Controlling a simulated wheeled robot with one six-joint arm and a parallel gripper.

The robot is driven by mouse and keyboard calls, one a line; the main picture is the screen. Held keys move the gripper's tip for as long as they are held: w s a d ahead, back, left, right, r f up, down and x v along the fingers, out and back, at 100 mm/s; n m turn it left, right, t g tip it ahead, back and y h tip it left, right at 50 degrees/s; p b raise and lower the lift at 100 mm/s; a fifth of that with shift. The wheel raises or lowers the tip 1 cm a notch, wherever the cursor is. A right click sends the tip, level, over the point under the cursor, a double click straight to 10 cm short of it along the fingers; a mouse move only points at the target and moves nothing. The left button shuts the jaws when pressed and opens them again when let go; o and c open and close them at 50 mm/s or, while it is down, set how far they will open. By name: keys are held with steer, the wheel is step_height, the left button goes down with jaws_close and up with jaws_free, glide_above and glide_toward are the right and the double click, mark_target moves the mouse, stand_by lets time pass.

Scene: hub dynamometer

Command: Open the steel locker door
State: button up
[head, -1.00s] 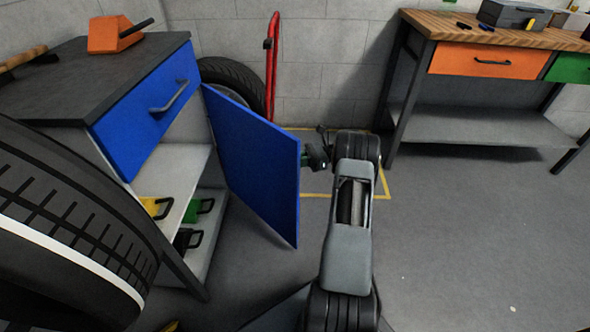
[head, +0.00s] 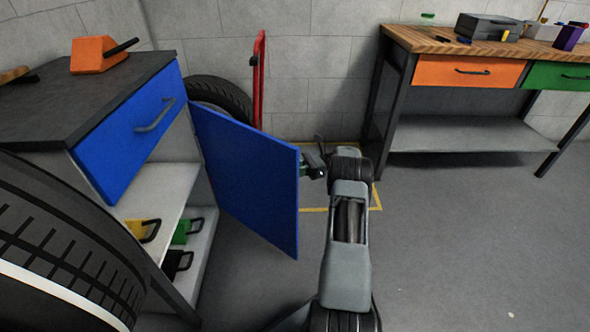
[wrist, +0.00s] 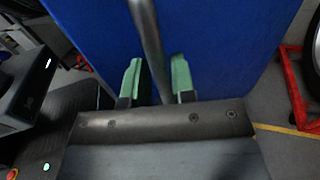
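The blue steel locker door (head: 248,180) stands wide open, swung out from the locker under the dark-topped bench (head: 75,100). Its inner face shows in the head view; its outer face (wrist: 225,45) fills much of the wrist view. My gripper (head: 313,165) is at the door's free edge, partly hidden behind it. In the wrist view my gripper's green fingers (wrist: 157,80) lie on both sides of the metal bar handle (wrist: 148,35), closely around it. The handle is hidden in the head view.
A blue drawer (head: 135,130) sits above the locker opening; bins stand on its shelves. A large tire (head: 60,245) is at the left front. A red hand truck (head: 258,80) and tire (head: 222,97) stand behind the door. The floor right (head: 450,230) is clear.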

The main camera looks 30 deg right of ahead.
mark_target(298, 156)
steer(key=shift+o, duration=1.3)
steer(key=shift+w+a, duration=0.1)
steer(key=shift+a, duration=0.05)
steer(key=shift+r, duration=0.2)
steer(key=shift+r, duration=0.35)
steer(key=s+r+p, duration=0.1)
steer(key=r, duration=0.2)
steer(key=s+a+r+p, duration=0.1)
steer(key=s+r+p, duration=0.1)
steer(key=r, duration=0.1)
steer(key=s+a+r+p, duration=0.1)
steer(key=s+r+p, duration=0.1)
steer(key=r, duration=0.1)
steer(key=shift+a, duration=0.1)
steer(key=s+a+r+p, duration=0.2)
steer(key=s+a+r, duration=0.1)
steer(key=s, duration=0.5)
